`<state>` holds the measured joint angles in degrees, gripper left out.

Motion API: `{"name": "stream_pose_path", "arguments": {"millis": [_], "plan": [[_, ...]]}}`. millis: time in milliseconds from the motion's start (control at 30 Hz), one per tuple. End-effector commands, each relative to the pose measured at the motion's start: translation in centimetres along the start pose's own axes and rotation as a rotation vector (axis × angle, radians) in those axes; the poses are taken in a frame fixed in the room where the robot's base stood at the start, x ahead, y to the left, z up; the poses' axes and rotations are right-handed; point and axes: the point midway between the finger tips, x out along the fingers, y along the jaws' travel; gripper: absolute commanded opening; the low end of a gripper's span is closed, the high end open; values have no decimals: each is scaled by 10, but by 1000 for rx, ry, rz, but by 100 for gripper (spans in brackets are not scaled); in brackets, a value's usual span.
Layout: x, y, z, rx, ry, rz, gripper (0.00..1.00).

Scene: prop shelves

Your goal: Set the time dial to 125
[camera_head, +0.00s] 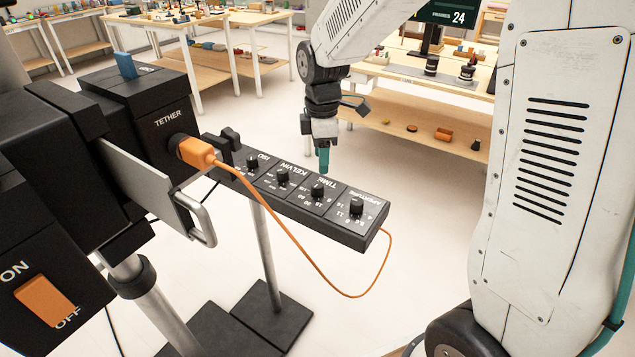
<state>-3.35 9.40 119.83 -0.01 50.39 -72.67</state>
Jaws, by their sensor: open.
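The time dial (318,190) is a small black knob on the panel section marked TIME, third from the left on a long black control panel (345,237). Numbers are printed around it, but its setting is too small to tell. My gripper (323,163) points down with teal fingertips, just above and slightly behind the time dial in the picture. It appears apart from the dial and holds nothing that I can see. The gap between its fingers is hard to make out from this angle.
Beside it are the ISO dial (252,163), the Kelvin dial (282,175) and the aperture dial (356,207). An orange tether plug (196,152) and its hanging cable (295,250) lie close by. A metal handle (205,222) sticks out at left. Tables stand behind.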

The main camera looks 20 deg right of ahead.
Motion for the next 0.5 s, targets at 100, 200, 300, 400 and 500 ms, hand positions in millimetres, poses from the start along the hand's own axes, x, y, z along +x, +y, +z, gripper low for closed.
{"name": "stream_pose_path", "arguments": {"millis": [100, 200, 300, 400, 500], "plan": [[15, 11, -5, -67, -2, -7, 51], [24, 14, -7, -87, -2, -8, 51], [37, 14, -7, -90, -2, -10, 51], [54, 14, -6, -89, -2, -10, 51], [70, 13, -6, -88, -2, -9, 51]]}}
